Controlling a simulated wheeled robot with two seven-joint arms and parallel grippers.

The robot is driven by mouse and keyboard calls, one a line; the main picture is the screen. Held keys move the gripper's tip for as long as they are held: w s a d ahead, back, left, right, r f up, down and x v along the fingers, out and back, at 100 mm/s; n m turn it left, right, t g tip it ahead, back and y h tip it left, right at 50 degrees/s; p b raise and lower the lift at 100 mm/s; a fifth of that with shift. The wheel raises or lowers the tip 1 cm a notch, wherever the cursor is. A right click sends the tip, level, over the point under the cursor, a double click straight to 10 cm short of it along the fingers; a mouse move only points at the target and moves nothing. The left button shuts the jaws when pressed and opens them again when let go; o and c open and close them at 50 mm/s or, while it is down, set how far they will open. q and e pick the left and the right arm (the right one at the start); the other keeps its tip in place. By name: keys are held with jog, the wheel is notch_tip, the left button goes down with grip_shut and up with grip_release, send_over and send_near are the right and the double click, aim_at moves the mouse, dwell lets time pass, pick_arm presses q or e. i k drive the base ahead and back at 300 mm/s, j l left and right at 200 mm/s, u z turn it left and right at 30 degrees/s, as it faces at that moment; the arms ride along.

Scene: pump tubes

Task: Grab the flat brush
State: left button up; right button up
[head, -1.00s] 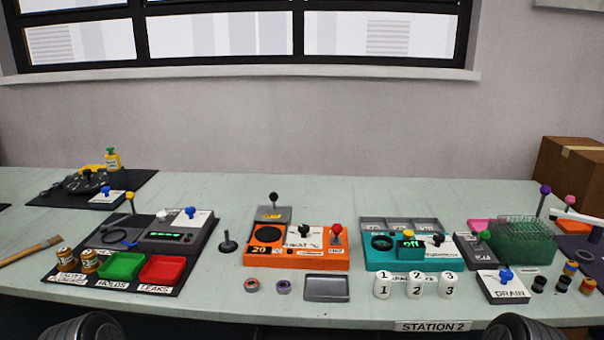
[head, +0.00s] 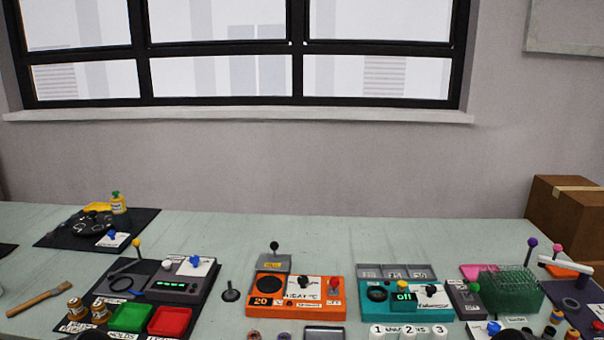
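The flat brush (head: 36,299) lies on the pale green bench at the far left of the head view. It has a light wooden handle pointing down-left, a metal band and dark bristles at its upper right end. It lies free, left of two small brown-and-gold jars.
Right of the brush are the jars (head: 77,308), a green tray (head: 130,318) and a red tray (head: 170,321) on a dark mat. A black mat (head: 60,238) with a round dark device lies behind. The bench around the brush is mostly clear.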

aim_at(65, 285)
jog(key=u, duration=1.55)
jog(key=z, duration=0.6)
jog(key=i+j+z, duration=0.15)
jog(key=j+z, duration=0.3)
jog(key=i+j+z, duration=0.1)
jog(key=j+z, duration=0.15)
jog(key=z, duration=0.2)
jog(key=j+z, duration=0.55)
jog(key=j, duration=0.55)
jog(key=j+z, duration=0.1)
jog(key=j, duration=0.5)
jog(key=k+j, duration=0.1)
jog(key=j, duration=0.55)
jog(key=k+j+z, duration=0.15)
jog(key=j, duration=0.45)
jog(key=i, duration=0.05)
